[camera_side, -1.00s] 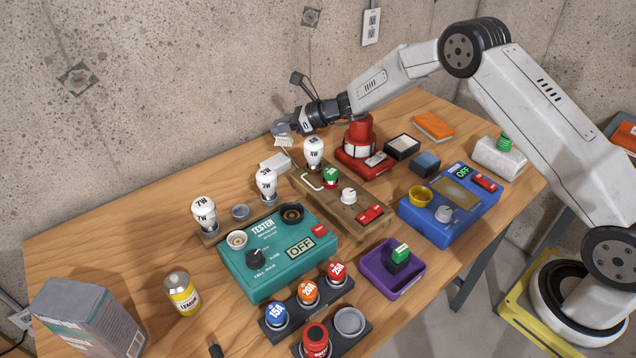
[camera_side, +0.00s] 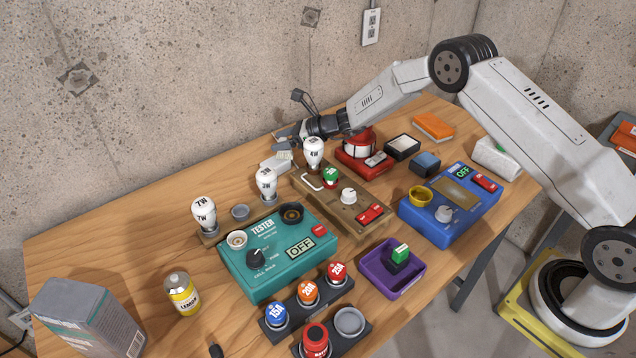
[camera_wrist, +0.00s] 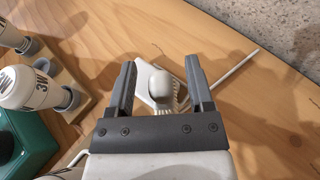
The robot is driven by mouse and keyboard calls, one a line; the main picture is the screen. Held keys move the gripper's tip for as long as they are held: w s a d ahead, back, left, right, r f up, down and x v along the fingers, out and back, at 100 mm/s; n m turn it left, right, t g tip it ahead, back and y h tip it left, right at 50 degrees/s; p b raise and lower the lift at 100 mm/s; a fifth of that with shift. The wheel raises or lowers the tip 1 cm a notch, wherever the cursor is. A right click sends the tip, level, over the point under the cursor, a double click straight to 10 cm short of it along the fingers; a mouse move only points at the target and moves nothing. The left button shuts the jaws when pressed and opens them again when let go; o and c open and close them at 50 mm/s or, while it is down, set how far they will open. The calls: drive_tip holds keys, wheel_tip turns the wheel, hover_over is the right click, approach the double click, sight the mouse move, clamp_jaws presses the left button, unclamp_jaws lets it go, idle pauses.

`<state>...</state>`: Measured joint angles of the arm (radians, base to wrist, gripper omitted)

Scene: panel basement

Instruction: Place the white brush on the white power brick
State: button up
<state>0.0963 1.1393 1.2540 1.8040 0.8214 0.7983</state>
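The white power brick (camera_side: 273,166) lies on the wooden table near the wall, behind the row of bulbs. The white brush (camera_wrist: 158,84) shows between my fingers in the wrist view, with a rounded end and pale bristles. In the side view the brush (camera_side: 284,155) is small and appears to lie on the brick, partly hidden by my gripper (camera_side: 287,141). My gripper is low over the brick. Its two fingers (camera_wrist: 161,86) stand apart on either side of the brush, with a gap visible on the right. The exact contact under the brush is hidden.
White bulbs (camera_side: 267,185) stand in sockets beside the brick. A wooden switch board (camera_side: 345,205), a teal tester (camera_side: 255,285) and a red beacon base (camera_side: 350,163) are close by. The concrete wall is just behind.

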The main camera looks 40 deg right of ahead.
drive_tip(key=shift+r, duration=0.15)
drive_tip(key=shift+s+d+r, duration=0.2)
drive_tip(key=shift+s+d, duration=0.05)
drive_tip(key=shift+d, duration=0.05)
drive_tip(key=v, duration=1.1)
drive_tip(key=shift+s+f, duration=0.1)
idle(0.6)
